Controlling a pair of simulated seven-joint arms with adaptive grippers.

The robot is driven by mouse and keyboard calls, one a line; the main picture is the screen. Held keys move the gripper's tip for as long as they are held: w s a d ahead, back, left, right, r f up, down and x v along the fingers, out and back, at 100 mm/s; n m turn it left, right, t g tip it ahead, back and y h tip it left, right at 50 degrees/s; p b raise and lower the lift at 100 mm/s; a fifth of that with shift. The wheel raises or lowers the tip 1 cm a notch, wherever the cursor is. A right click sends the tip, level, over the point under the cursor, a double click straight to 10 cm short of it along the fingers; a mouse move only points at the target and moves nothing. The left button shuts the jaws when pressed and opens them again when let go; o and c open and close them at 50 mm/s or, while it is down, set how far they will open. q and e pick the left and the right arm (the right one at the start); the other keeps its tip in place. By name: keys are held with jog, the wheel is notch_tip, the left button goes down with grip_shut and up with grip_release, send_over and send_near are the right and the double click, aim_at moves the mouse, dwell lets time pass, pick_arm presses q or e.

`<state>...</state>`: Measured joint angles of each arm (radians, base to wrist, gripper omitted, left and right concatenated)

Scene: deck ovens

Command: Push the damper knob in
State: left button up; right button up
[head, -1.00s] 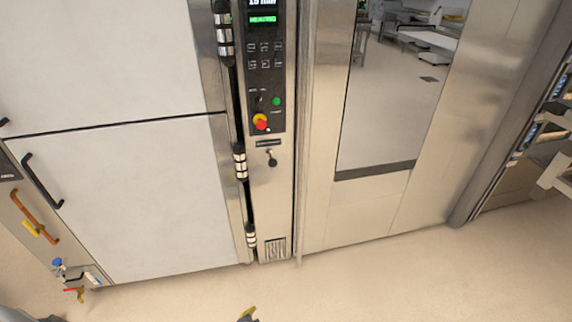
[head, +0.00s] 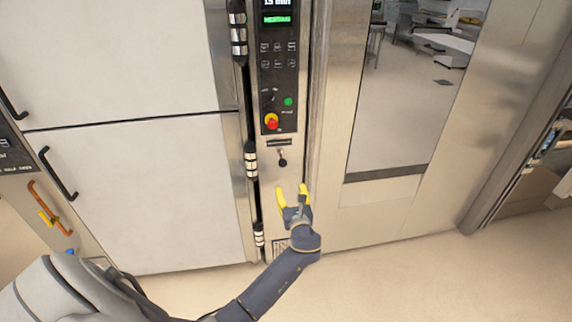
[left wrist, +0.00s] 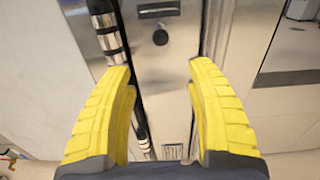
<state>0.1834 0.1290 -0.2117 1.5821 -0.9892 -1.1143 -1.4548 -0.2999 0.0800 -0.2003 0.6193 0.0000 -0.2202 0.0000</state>
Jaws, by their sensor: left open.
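The damper knob (head: 282,161) is a small black knob on the steel column, below the control panel and a dark slot plate. It also shows in the left wrist view (left wrist: 161,37), above and between the yellow fingers. Its stem is hard to see, so I cannot tell how far it stands out. My left gripper (head: 292,190) is open and empty, with fingertips pointing up, a little below the knob in the head view. In the left wrist view the open gripper (left wrist: 160,72) frames the column, and no finger touches the knob. My right gripper is not in view.
The control panel (head: 279,70) with a red and yellow button (head: 271,121) is above the knob. Black and silver hinges (head: 250,160) run along the column's left side, beside white doors (head: 140,190). A glass-panelled steel door (head: 400,110) stands to the right.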

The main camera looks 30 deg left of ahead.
aim_at(283, 165)
pick_arm(q)
jog(key=x, duration=1.7)
jog(key=shift+w+a, duration=0.1)
jog(key=shift+w, duration=0.05)
grip_shut()
